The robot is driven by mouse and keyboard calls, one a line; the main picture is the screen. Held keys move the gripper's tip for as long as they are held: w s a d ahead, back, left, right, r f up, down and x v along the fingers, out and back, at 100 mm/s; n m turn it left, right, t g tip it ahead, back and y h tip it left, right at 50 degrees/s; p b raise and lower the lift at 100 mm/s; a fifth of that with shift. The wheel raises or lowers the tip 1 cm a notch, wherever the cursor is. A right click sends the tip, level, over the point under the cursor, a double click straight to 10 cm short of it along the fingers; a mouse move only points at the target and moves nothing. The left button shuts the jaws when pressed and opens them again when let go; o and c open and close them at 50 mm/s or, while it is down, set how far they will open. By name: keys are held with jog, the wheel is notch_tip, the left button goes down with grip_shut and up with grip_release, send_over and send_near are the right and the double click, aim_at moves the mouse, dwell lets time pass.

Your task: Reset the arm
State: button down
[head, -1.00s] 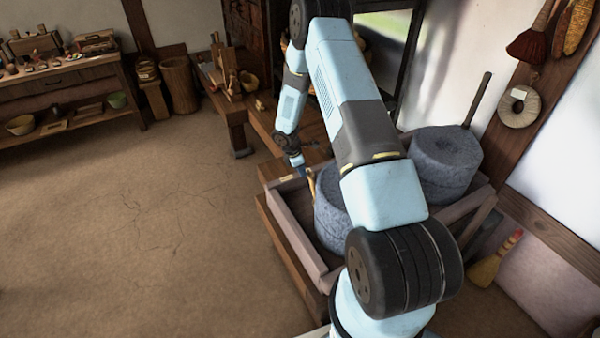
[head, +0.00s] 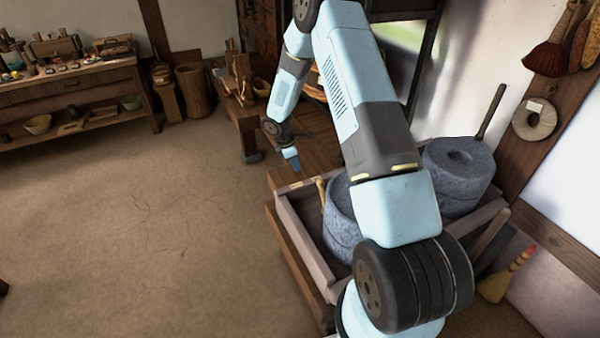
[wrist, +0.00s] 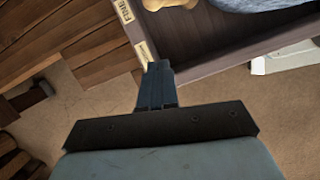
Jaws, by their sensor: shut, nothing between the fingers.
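My pale blue arm rises from the lower right of the head view, bends at the top, and hangs down to my gripper (head: 292,160). My gripper is small there, beside the far left corner of the wooden quern box (head: 300,245). In the wrist view my gripper (wrist: 158,72) is shut and empty, its dark blue fingers together. Their tips appear close to the box's labelled edge (wrist: 130,28), which reads FINE; I cannot tell whether they touch it.
The box holds two grey querns, a near one (head: 340,215) partly hidden by my arm and a far one (head: 458,175). A low bench (head: 318,152) stands behind. A brush (head: 505,277) leans at right. A shelf table (head: 70,92) is far left. The left floor is clear.

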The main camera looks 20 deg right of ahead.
jog(key=s+r+m+t, duration=0.1)
jog(key=s+r+m, duration=0.25)
jog(key=r, duration=0.75)
jog(key=s+d+r+m, duration=0.15)
jog(key=s+r, duration=0.25)
jog(key=r, duration=0.7)
jog(key=s+r+m+t, duration=0.1)
jog(key=s+r+m, duration=0.25)
jog(key=r, duration=0.75)
jog(key=s+r+m+t+y, duration=0.1)
jog(key=s+r+m, duration=0.2)
jog(key=s, duration=0.6)
jog(key=s+a+r+m+t+y, duration=0.1)
jog(key=s+r+m, duration=0.1)
jog(key=s+r, duration=0.4)
jog(key=s+a+r+m+t+y, duration=0.1)
jog(key=s+r+m, duration=0.2)
jog(key=s, duration=1.1)
jog(key=shift+r+m+t, duration=0.35)
jog(key=shift+r+t, duration=0.05)
jog(key=shift+r, duration=0.25)
